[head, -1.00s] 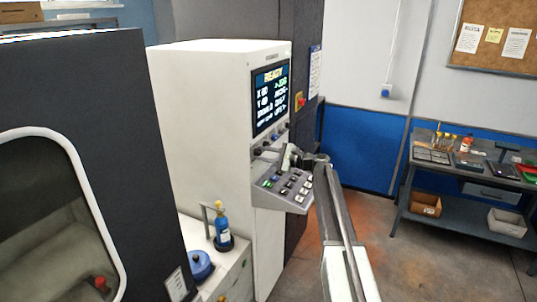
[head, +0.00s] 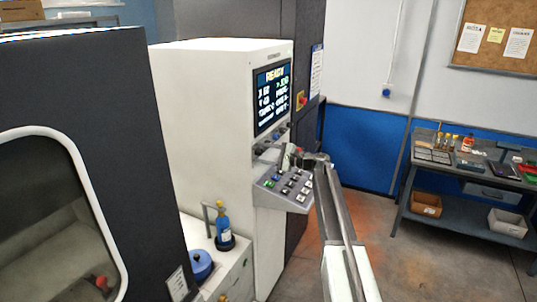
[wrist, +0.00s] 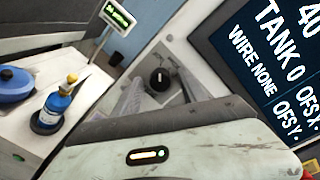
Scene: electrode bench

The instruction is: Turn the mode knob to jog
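A round black knob (wrist: 160,78) with a white mark sits on the grey-white panel in the wrist view. My gripper (wrist: 162,76) is open, with one finger on each side of the knob. I cannot tell whether the fingers touch it. In the head view my gripper (head: 291,155) is at the front of the white machine cabinet (head: 210,110), below the screen (head: 272,97) and above the sloped keypad (head: 286,188). The arm end hides the knob there. The screen reads READY on top; its smaller lines are hard to read.
A blue bottle (head: 223,228) and a blue round pot (head: 201,264) stand on the white cabinet at left. Small knobs (head: 282,130) sit under the screen. A red switch (head: 301,100) is beside it. A workbench (head: 465,165) stands at right. The floor between is clear.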

